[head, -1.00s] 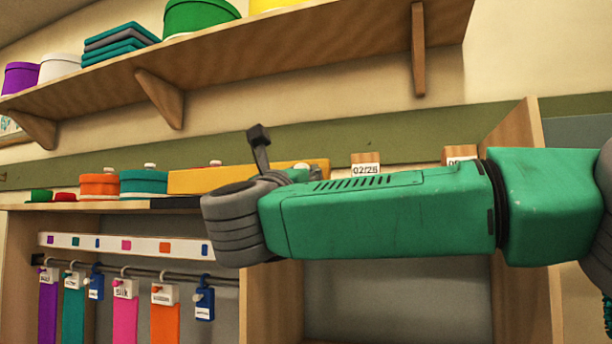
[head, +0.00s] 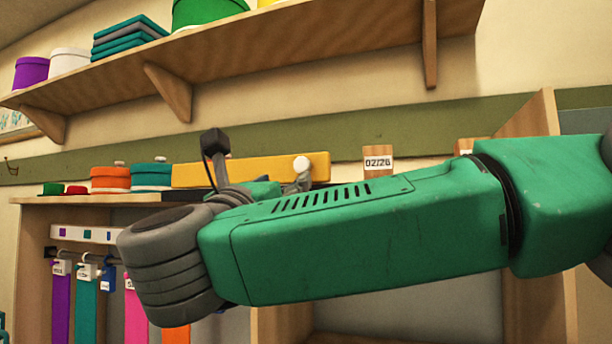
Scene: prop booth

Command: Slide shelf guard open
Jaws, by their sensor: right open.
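A long yellow bar (head: 265,171), which looks like the shelf guard, lies along the front of the lower shelf (head: 95,199). A round white knob (head: 302,162) shows near its right end. My right arm comes in from the right across the middle and hides part of the shelf and bar. My right gripper (head: 256,170) is mostly behind its own wrist. One dark fingertip stands up in front of the bar, and a grey part shows just below the knob. It is open; whether it touches the knob I cannot tell. My left gripper is not in view.
Orange (head: 110,180) and teal (head: 151,176) lidded boxes stand left of the bar. A card marked 02/26 (head: 378,161) is to its right. An upper shelf (head: 300,52) with boxes runs above. Coloured strips hang on a rail (head: 75,256) below left.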

